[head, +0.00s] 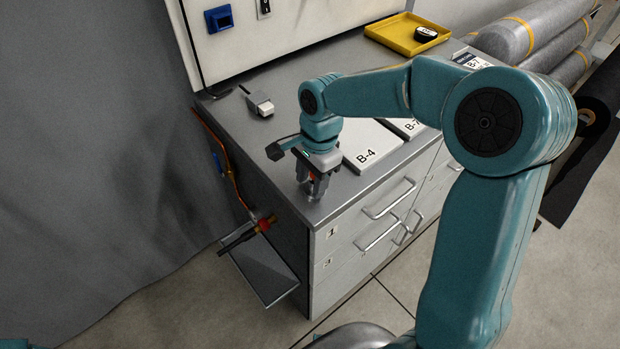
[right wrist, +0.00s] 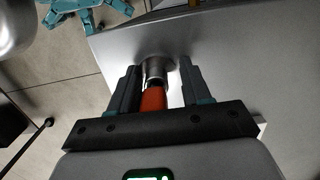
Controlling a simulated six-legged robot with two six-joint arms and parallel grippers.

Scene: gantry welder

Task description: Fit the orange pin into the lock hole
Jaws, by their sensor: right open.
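My right gripper (head: 314,188) points down at the near corner of the grey cabinet top (head: 340,203). In the right wrist view its fingers (right wrist: 158,85) stand apart on either side of the orange pin (right wrist: 153,99), with gaps on both sides. The pin's far end lines up with a round metal collar (right wrist: 158,70) on the cabinet top, which looks like the lock hole. A dark band shows between pin and collar; I cannot tell how deep the pin sits. In the head view the fingers mostly hide the pin. My left gripper is out of view.
White panels marked B-4 (head: 371,147) and B-7 lie right of the gripper. A small grey block (head: 260,104) is farther back, and a yellow tray (head: 407,36) stands at the far end. Drawer handles (head: 389,198) stick out in front. A shelf (head: 265,272) hangs off the left side.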

